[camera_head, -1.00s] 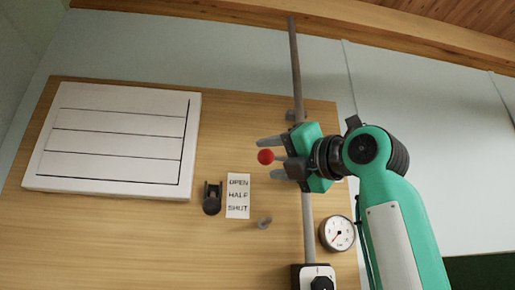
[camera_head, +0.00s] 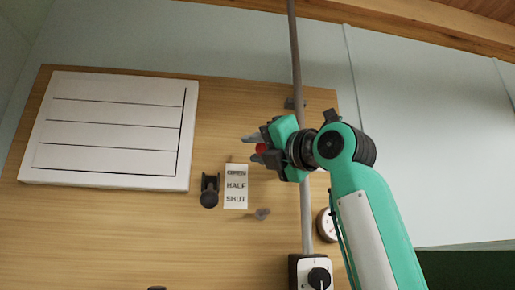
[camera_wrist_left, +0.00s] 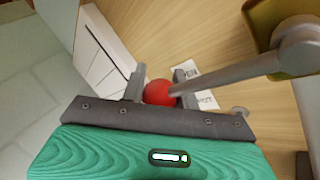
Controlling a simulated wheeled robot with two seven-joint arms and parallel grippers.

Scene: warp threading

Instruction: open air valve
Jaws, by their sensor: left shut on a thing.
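The air valve's lever ends in a red ball knob (camera_head: 261,149), also seen in the left wrist view (camera_wrist_left: 158,92). A grey rod (camera_wrist_left: 235,70) runs from the knob to a brass-coloured valve body (camera_wrist_left: 285,20) at the upper right of that view. My left gripper (camera_head: 255,148) has its fingers on either side of the knob and is shut on it. In the head view the gripper and arm hide the rod and valve body. A white label (camera_head: 236,188) reading OPEN, HALF, SHUT is on the board below and left of the knob. My right gripper is not in view.
The wooden board (camera_head: 120,225) carries a lined white panel (camera_head: 110,130), a black clip-like holder (camera_head: 209,190) and a small grey peg (camera_head: 262,214). A vertical pipe (camera_head: 306,220) passes behind my gripper. A gauge (camera_head: 324,226) and a switch box (camera_head: 317,270) are below it.

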